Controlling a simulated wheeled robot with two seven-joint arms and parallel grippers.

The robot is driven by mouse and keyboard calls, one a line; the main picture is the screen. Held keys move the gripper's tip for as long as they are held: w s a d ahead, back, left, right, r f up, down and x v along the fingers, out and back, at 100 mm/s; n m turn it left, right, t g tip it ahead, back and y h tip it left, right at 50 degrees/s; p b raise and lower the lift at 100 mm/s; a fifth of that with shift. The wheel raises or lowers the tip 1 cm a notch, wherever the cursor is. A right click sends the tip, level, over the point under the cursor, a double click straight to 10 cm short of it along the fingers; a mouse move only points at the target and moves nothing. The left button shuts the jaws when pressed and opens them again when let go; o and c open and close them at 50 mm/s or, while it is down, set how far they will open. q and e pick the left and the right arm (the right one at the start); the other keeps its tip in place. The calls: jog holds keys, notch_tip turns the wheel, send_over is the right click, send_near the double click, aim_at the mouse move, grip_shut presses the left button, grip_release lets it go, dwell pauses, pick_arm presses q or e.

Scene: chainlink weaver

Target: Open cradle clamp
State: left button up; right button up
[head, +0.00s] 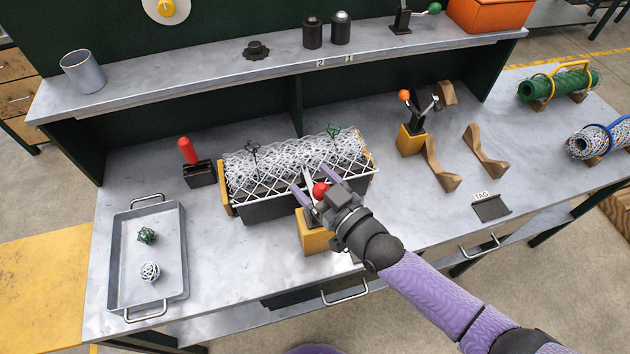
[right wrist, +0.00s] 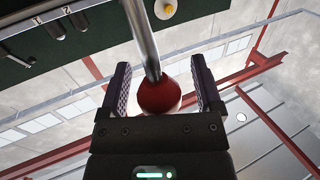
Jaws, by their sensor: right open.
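The cradle (head: 270,208) is a dark trough with yellow end plates, holding a roll of white chain-link mesh (head: 290,160) on the bench. At its front stands a yellow clamp block (head: 312,238) with a red ball knob (head: 320,190) on its lever. My right gripper (head: 309,178) is open around the red knob. In the right wrist view, the red knob (right wrist: 160,97) sits between the two spread fingers, its metal rod (right wrist: 145,40) running up past the fingertips. I cannot tell whether either finger touches it. My gripper partly hides the clamp lever. My left gripper is not in view.
A second yellow clamp block (head: 411,140) with an orange knob stands at the right. A red-handled lever (head: 188,152) is left of the cradle. A metal tray (head: 125,260) holds two small wire balls. Wooden rests (head: 442,168) lie right. A shelf (head: 200,75) runs behind.

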grip_shut()
pick_arm(q)
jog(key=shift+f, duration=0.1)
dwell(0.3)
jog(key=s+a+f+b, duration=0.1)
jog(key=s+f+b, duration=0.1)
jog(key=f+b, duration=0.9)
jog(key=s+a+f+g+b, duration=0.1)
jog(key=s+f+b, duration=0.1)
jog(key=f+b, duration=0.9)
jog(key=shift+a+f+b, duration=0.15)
jog(key=shift+b, duration=0.2)
pick_arm(e)
jog(key=s+d+f+n+t+y, duration=0.2)
jog(key=s+f+n+y, duration=0.5)
jog(key=y, duration=0.3)
jog(key=shift+s+d+f+n+t+y, duration=0.2)
jog(key=shift+f+n+t+y, duration=0.15)
jog(key=shift+n, duration=0.45)
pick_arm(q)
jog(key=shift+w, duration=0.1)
